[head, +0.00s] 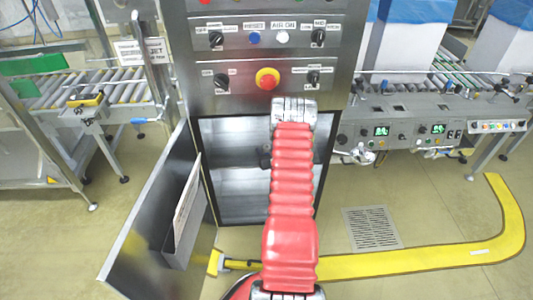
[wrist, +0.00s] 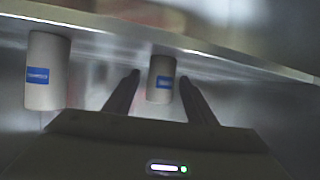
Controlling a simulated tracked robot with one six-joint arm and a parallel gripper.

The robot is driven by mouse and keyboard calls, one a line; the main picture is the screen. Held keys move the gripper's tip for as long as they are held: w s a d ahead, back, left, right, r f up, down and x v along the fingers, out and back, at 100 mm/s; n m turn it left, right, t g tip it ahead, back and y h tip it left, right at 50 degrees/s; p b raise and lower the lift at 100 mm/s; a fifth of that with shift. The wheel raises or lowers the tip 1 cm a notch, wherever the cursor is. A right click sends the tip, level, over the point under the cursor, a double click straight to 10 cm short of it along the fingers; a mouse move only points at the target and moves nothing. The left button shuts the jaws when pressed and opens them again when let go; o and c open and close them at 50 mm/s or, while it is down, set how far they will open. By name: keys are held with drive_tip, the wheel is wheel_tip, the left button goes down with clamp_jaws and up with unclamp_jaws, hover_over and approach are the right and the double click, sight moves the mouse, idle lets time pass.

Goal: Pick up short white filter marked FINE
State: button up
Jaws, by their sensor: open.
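A short white filter (wrist: 160,88) with a small blue label shows in the wrist view, between the two dark fingers of my gripper (wrist: 159,77). The fingers are open, with a gap on both sides of the filter; how far its depth matches the fingertips I cannot tell. Its label is too blurred to read. A taller white filter (wrist: 48,88) with a wider blue label, also unreadable, is to the left, outside the fingers. In the head view my red-sleeved arm reaches toward the open cabinet (head: 228,160) and hides my gripper; no filter shows there.
A metal shelf edge (wrist: 110,27) crosses the wrist view by the filters. The cabinet door (head: 150,235) hangs open at left with a document pocket. Above the opening is a control panel (head: 228,88) with a red stop button (head: 267,78). Roller conveyors stand on both sides.

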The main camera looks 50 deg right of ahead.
sight(267, 147)
drive_tip(key=shift+c, duration=0.2)
drive_tip(key=c, duration=1.2)
drive_tip(key=shift+r, duration=0.15)
drive_tip(key=shift+r, duration=4.9)
